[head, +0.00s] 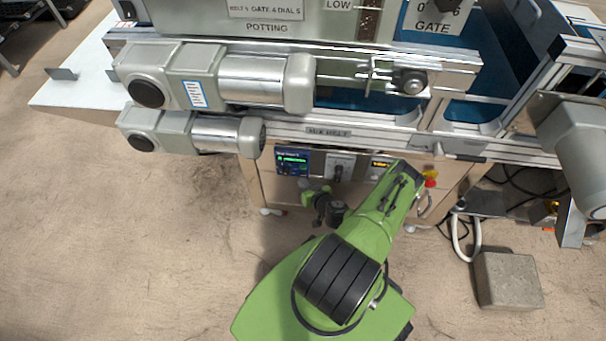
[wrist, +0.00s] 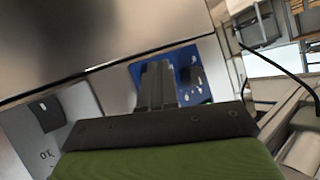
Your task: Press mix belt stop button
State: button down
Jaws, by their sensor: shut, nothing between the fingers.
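The MIX BELT label (head: 328,132) is on the rail above a control box. On the box are a small blue screen (head: 292,158) with green text, a grey panel with a dark knob (head: 339,171) and a small yellow-lit display (head: 380,164). A red button (head: 430,179) with yellow around it sits right of my green arm. No button can be read as the mix belt stop. In the wrist view my gripper (wrist: 157,68) is shut and empty, its fingers overlapping a blue panel (wrist: 191,76) with pale marks. Whether they touch it cannot be told.
Two grey motors (head: 215,80) (head: 200,132) overhang the box at upper left. Another motor (head: 580,145) juts in at right. A grey block (head: 508,280) and a white hose (head: 468,240) are on the floor at lower right. The floor at left is clear.

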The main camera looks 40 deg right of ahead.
jog(key=s+a+p, duration=0.3)
jog(key=a, duration=0.1)
jog(key=shift+s+a, duration=0.4)
jog(key=shift+a+f, duration=0.15)
dwell(0.6)
jog(key=shift+s, duration=0.1)
